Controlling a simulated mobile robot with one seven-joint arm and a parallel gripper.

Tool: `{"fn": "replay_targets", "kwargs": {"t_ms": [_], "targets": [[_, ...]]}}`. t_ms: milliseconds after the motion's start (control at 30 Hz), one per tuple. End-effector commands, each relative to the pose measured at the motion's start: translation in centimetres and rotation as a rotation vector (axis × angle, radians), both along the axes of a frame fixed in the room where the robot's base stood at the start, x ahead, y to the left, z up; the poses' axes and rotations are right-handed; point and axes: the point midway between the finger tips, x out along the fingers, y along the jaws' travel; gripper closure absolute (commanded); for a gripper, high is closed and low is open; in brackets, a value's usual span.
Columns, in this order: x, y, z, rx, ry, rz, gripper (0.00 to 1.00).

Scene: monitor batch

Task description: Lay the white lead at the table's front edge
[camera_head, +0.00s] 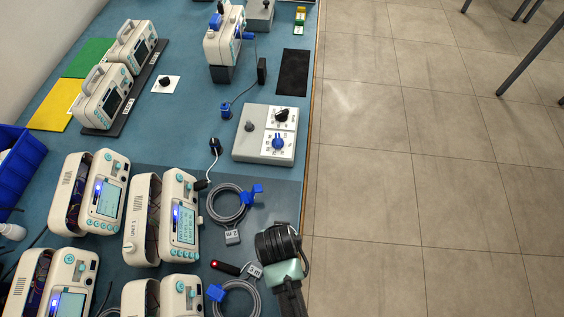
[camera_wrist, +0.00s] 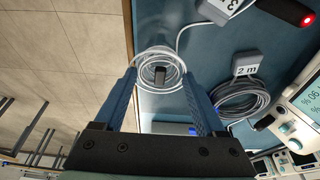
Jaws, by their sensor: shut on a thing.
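The white lead (camera_wrist: 150,52) is a round coil with a dark clip or band at its middle. It shows in the wrist view between my gripper's two blue fingers (camera_wrist: 159,75), which are shut on it. It is at the table's front edge (camera_wrist: 129,30), over the blue top. I cannot tell whether it touches the table. A thin pale cord runs from near the coil towards a grey tag marked 3 (camera_wrist: 217,10). In the head view my gripper (camera_head: 281,252) is at the front edge, and it hides the lead.
Grey coiled leads (camera_head: 226,203) (camera_head: 238,298) with tags and blue clips lie left of my gripper. A red-lit black pen-like thing (camera_head: 224,267) lies between them. White monitors (camera_head: 181,220) stand further left. A grey switch box (camera_head: 266,134) stands beyond. Right of the edge is open tiled floor.

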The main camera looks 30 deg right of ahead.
Motion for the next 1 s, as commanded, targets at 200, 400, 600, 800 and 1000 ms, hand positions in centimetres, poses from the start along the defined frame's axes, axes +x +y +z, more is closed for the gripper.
{"fn": "replay_targets", "kwargs": {"t_ms": [200, 400, 600, 800, 1000], "targets": [[0.1, 0.0, -0.1, 0.0, -0.002, 0.0, 0.82], [0.1, 0.0, -0.4, 0.0, -0.002, -0.001, 0.22], [0.1, 0.0, -0.4, 0.0, -0.002, -0.001, 0.0], [0.0, 0.0, -0.1, 0.0, -0.002, -0.001, 0.0], [-0.4, 0.3, 1.8, -0.001, -0.003, 0.0, 0.0]]}}
